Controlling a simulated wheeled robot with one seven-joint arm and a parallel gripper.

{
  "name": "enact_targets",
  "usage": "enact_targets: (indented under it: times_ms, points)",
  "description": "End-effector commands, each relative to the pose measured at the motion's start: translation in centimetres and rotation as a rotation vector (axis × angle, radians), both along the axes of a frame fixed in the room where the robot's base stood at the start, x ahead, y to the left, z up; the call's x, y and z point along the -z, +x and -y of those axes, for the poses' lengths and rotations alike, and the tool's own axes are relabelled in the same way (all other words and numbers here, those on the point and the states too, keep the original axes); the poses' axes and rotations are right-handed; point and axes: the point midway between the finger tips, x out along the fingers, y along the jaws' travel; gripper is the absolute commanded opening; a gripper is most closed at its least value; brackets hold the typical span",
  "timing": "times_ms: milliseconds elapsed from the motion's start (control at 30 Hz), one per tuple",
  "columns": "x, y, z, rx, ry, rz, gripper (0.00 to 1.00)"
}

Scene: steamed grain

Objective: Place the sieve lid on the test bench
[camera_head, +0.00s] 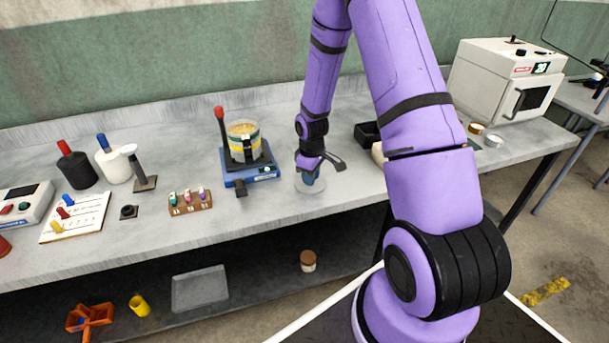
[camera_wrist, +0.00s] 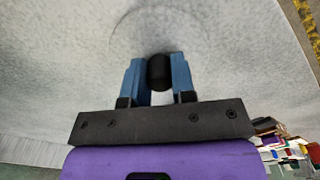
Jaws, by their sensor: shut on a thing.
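The sieve lid (camera_head: 318,187) is a clear, faint disc with a black knob, at the bench front right of the sieve shaker. In the wrist view its knob (camera_wrist: 159,72) stands between my blue fingertips, and a faint circular outline shows around it. My gripper (camera_head: 308,179) points down and is shut on this knob; it also shows in the wrist view (camera_wrist: 157,78). The test bench (camera_head: 270,212) is a grey metal top below the lid. I cannot tell whether the lid touches the bench or hovers just above it.
The blue-based shaker (camera_head: 250,178) holds a clear and yellow sieve stack (camera_head: 243,143) left of my gripper. A wooden rack (camera_head: 190,203) with small coloured pieces stands further left. A black tray (camera_head: 368,134) and white oven (camera_head: 503,80) are right. The bench front around the lid is clear.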

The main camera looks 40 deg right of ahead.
Motion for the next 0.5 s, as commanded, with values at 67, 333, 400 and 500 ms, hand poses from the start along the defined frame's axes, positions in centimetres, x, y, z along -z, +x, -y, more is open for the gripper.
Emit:
enact_targets:
  times_ms: [67, 333, 400, 500]
  points:
    - [0.32, -0.14, 0.27, 0.001, 0.000, 0.001, 0.00]
    - [0.43, -0.12, 0.22, 0.001, 0.000, 0.001, 0.00]
    - [0.62, -0.12, 0.22, 0.001, 0.000, 0.001, 0.00]
    - [0.56, -0.12, 0.22, 0.002, 0.000, 0.001, 0.47]
